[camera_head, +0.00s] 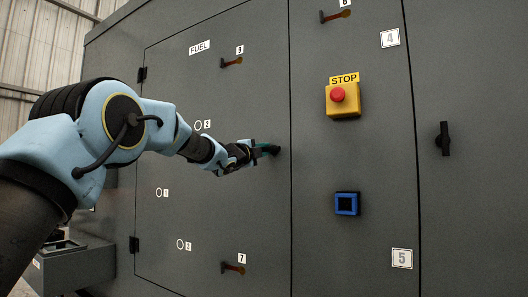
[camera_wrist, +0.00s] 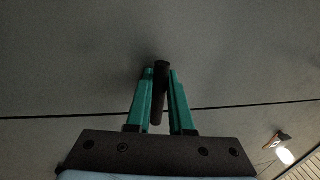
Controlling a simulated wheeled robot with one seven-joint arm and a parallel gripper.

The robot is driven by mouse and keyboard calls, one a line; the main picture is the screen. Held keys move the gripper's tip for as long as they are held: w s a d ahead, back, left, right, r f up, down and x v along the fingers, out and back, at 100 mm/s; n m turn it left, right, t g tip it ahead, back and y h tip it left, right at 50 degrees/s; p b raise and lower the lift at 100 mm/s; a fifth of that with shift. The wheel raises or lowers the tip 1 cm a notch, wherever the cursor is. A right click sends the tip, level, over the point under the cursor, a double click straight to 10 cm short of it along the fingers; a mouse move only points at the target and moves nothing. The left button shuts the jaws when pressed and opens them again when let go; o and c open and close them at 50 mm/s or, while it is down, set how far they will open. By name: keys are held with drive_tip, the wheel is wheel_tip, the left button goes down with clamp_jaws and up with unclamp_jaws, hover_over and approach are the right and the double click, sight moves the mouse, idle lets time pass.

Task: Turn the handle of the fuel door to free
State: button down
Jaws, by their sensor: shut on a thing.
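The fuel door (camera_head: 215,110) is a grey panel with a "FUEL" label (camera_head: 199,47) near its top and hinges on its left edge. It looks flush with the enclosure. Its black handle (camera_head: 275,150) sits near the right edge, mostly hidden by my gripper in the head view. In the wrist view the handle (camera_wrist: 159,100) is a dark bar between the two green fingers. My gripper (camera_wrist: 161,85) is shut on the handle. The gripper (camera_head: 262,149) also shows in the head view, reaching in from the left. The handle's exact angle is hard to tell.
Red-orange latches 3 (camera_head: 232,62) and 7 (camera_head: 233,268) sit on the fuel door above and below the handle. To the right are a yellow box with a red stop button (camera_head: 338,95), a blue square fitting (camera_head: 346,204) and another black handle (camera_head: 444,139).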

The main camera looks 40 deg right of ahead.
drive_tip(key=shift+s+d+f, duration=0.15)
drive_tip(key=shift+f, duration=0.05)
drive_tip(key=c, duration=1)
unclamp_jaws()
drive_tip(key=shift+o, duration=0.9)
drive_tip(key=shift+r, duration=0.15)
drive_tip(key=b+v, duration=0.4)
drive_tip(key=v, duration=0.7)
